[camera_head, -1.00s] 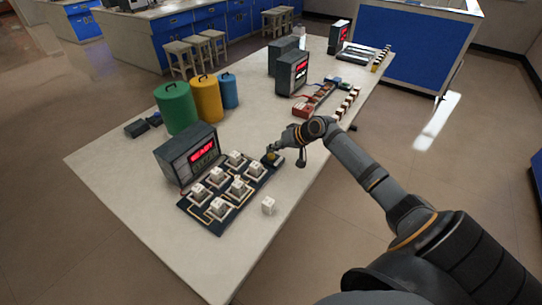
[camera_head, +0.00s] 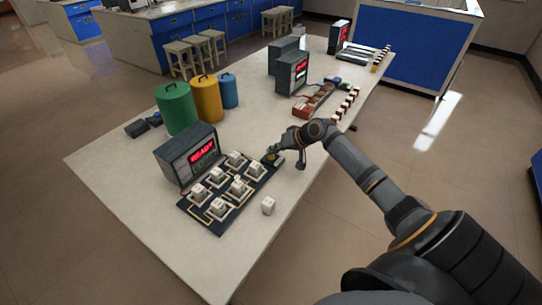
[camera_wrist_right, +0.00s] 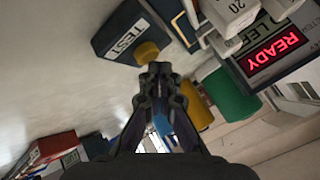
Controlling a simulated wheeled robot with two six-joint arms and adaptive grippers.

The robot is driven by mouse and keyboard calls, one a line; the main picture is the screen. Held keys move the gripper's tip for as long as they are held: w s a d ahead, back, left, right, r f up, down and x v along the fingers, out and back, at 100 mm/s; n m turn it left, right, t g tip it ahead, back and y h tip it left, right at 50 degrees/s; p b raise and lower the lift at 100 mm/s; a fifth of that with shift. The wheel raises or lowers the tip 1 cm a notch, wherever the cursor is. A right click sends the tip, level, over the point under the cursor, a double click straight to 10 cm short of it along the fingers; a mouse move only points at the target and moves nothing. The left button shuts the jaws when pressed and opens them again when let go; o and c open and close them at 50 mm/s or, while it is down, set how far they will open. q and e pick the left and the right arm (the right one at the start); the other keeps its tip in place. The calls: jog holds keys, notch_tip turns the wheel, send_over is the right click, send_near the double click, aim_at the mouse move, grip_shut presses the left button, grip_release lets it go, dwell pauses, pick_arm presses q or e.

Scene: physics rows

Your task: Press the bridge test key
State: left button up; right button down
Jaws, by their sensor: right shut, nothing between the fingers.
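The bridge test key is a dark block labelled TEST (camera_wrist_right: 121,40) with a yellow button (camera_wrist_right: 147,52) in the right wrist view. In the head view it sits at the right end of the dark circuit board (camera_head: 188,209), partly hidden by my right gripper. My right gripper (camera_wrist_right: 160,72) is shut and empty, its tips close beside the yellow button in the wrist view. In the head view the right gripper (camera_head: 270,155) is low over the key; I cannot tell whether it touches. The meter (camera_head: 187,157) behind the board shows red READY. My left gripper is not in view.
Green, yellow and blue canisters (camera_head: 178,108) stand behind. The bench's near end is clear.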

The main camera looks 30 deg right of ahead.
aim_at(273, 156)
jog(key=shift+f, duration=0.45)
dwell(0.6)
jog(key=shift+r, duration=0.1)
jog(key=shift+r+p, duration=0.75)
jog(key=shift+p, duration=0.1)
notch_tip(273, 156, up, 5)
jog(key=p, duration=0.5)
jog(key=shift+r, duration=0.1)
dwell(0.6)
